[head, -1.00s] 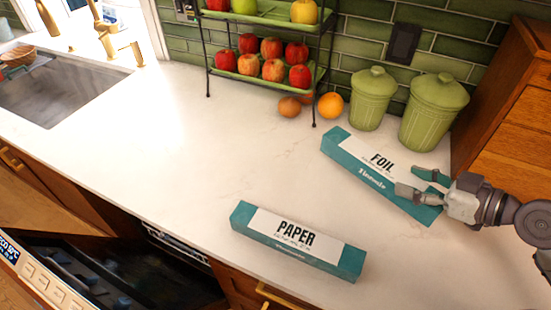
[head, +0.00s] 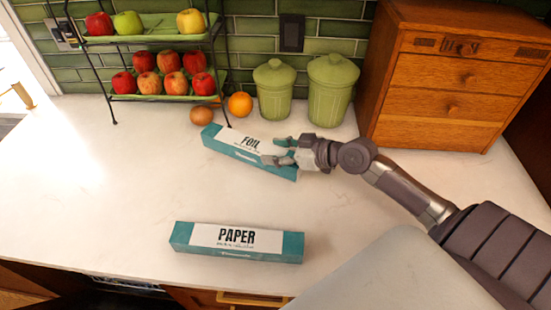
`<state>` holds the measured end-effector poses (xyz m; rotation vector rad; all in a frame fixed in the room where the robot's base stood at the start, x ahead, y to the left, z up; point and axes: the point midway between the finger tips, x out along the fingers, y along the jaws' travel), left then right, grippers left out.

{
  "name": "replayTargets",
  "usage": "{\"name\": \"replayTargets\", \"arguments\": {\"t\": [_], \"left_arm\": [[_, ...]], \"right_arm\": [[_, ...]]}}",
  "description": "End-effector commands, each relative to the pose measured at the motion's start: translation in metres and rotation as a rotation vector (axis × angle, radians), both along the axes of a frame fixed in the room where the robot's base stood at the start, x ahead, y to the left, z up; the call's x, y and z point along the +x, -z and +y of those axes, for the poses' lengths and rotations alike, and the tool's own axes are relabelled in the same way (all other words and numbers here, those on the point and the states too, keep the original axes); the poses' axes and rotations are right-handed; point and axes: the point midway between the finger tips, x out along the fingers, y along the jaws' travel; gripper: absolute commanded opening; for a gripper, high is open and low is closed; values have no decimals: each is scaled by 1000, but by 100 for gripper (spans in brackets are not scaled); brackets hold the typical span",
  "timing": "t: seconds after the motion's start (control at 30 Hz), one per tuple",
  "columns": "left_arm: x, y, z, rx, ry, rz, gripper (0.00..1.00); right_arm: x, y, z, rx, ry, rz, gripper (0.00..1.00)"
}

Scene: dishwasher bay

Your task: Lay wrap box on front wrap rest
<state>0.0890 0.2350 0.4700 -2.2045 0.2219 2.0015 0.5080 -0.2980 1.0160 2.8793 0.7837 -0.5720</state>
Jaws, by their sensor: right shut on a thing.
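Two teal and white wrap boxes are on the white counter. The FOIL box (head: 228,146) lies at an angle in front of the green canisters. The PAPER box (head: 236,242) lies nearer the counter's front edge, apart from the FOIL box. My right gripper (head: 279,153) is shut on the right part of the FOIL box, its fingers over the box's two long sides. The FOIL box looks to be at counter level; I cannot tell whether it is lifted. I see no distinct wrap rest. My left gripper is not in view.
A two-tier fruit stand (head: 158,97) is behind the FOIL box, with an orange (head: 240,104) beside it. Two green canisters (head: 333,92) and a wooden drawer cabinet (head: 447,80) stand at the back right. The counter's left part (head: 80,190) is clear.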

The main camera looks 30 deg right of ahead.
Motion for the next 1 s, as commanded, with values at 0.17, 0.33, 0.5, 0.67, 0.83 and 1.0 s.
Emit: {"name": "replayTargets", "arguments": {"t": [0.17,0.33,0.5,0.67,0.83,1.0], "left_arm": [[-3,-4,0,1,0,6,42],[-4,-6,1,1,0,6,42],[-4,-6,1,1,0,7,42],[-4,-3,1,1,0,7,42],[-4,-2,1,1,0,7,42],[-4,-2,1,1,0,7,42]], "right_arm": [[1,20,1,4,2,4,12],[1,39,1,2,1,1,12],[1,41,0,-1,1,-2,12],[1,43,0,0,0,0,12],[0,44,0,0,0,1,72],[0,44,0,0,0,1,81]]}}
